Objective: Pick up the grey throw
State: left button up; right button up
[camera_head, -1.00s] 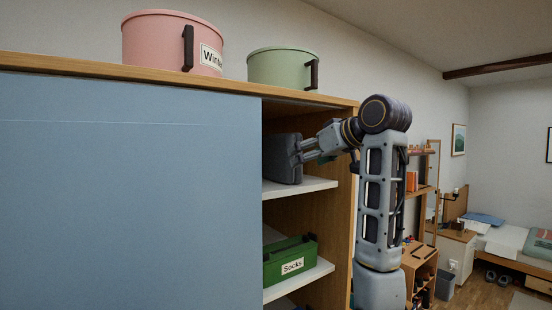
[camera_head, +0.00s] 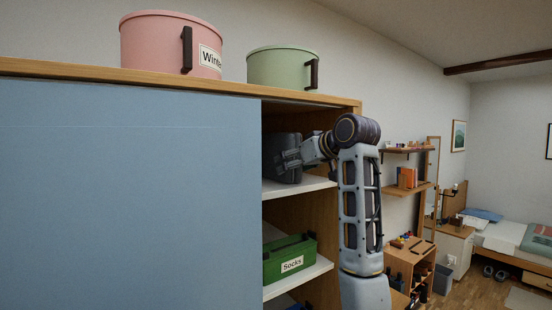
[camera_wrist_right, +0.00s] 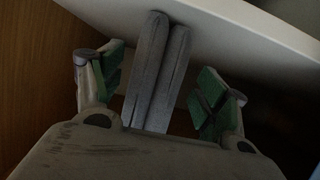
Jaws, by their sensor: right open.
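The grey throw (camera_head: 283,158) stands folded on the upper white shelf of the open cabinet. It also shows in the right wrist view (camera_wrist_right: 157,75) as two upright grey folds. My right gripper (camera_head: 283,160) reaches into the cabinet at the throw. In the right wrist view my right gripper (camera_wrist_right: 155,92) is open, with one green-padded finger on each side of the throw and gaps between pads and cloth. The lower part of the throw is hidden by the gripper body there. My left gripper is not in view.
The white shelf (camera_head: 310,186) lies under the throw. A blue sliding door (camera_head: 130,190) covers the cabinet's left part. A green Socks box (camera_head: 290,260) stands on the shelf below. Pink (camera_head: 160,45) and green (camera_head: 275,70) bins stand on the cabinet top.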

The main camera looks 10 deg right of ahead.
jog(key=shift+p+x, duration=0.8)
jog(key=shift+x, duration=0.5)
jog(key=shift+p+x, duration=0.4)
jog(key=shift+x, duration=0.9)
jog(key=shift+w+d+r, duration=0.1)
jog(key=shift+c, duration=0.2)
jog(key=c, duration=1.5)
jog(key=shift+r, duration=0.1)
jog(key=shift+r, duration=0.15)
